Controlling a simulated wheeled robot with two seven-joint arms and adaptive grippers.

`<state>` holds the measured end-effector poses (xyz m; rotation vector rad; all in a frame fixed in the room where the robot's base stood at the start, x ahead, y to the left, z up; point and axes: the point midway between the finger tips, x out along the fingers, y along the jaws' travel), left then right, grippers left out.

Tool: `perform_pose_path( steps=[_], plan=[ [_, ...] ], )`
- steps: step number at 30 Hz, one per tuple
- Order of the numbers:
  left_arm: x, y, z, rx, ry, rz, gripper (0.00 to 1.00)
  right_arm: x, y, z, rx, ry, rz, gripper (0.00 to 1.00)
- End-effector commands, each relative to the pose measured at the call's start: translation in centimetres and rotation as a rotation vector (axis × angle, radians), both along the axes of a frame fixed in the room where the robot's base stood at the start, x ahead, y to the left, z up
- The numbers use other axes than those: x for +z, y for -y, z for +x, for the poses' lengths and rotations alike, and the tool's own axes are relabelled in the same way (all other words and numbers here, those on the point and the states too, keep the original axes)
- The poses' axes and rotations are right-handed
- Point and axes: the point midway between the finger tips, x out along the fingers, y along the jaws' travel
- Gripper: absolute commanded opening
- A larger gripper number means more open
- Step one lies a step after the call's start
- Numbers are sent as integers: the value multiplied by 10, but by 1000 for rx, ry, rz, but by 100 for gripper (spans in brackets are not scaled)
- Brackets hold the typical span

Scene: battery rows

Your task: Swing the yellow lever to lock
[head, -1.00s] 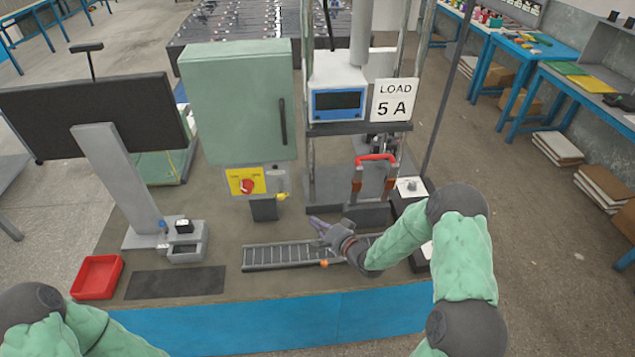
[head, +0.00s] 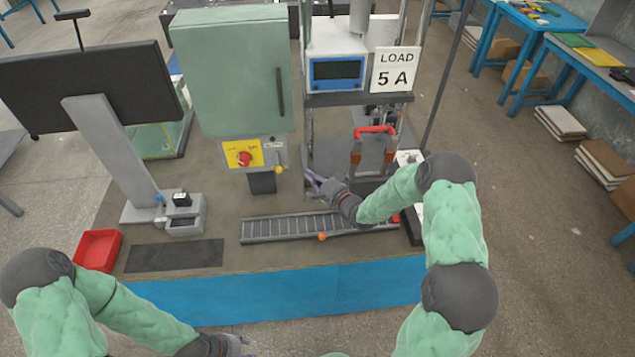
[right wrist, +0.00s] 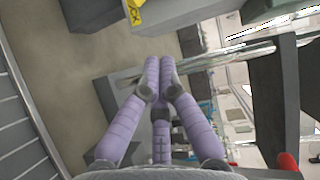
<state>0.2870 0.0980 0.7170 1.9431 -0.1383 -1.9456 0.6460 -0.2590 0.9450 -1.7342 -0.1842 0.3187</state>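The yellow lever (head: 280,169) is a small knob-ended handle on a grey plate at the lower right of the green cabinet (head: 235,75). Its exact angle is too small to read. My right gripper (head: 310,179), with purple fingers, is just right of the lever and slightly lower, apart from it. In the right wrist view its fingers (right wrist: 158,65) come together at the tips with nothing visible between them. A yellow piece (right wrist: 135,10) at that view's top edge may be the lever or a label. My left gripper (head: 238,345) is partly cut off at the bottom edge.
A red rotary switch (head: 244,159) on a yellow plate sits left of the lever. A dark box (head: 262,183) is below it. A roller track (head: 290,227) lies in front. A frame with a red handle (head: 375,130) stands right of my right gripper. A red tray (head: 98,250) is at left.

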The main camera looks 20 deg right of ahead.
Motion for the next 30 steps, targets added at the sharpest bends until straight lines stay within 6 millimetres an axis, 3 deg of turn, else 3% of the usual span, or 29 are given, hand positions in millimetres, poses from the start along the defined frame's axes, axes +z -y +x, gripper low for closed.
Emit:
perform_pose_path(
  steps=[7, 15, 30],
  plan=[
    [-9, 0, 0, 0, 0, 0, 40, -6, -15, 44, 1, 2, 1, 0],
    [-14, 0, 0, 0, 0, 0, 40, -12, -43, 57, 1, 0, 1, 0],
    [-14, 0, 0, 0, 0, 0, 40, -12, -47, 59, -1, 0, 1, 0]
  ],
)
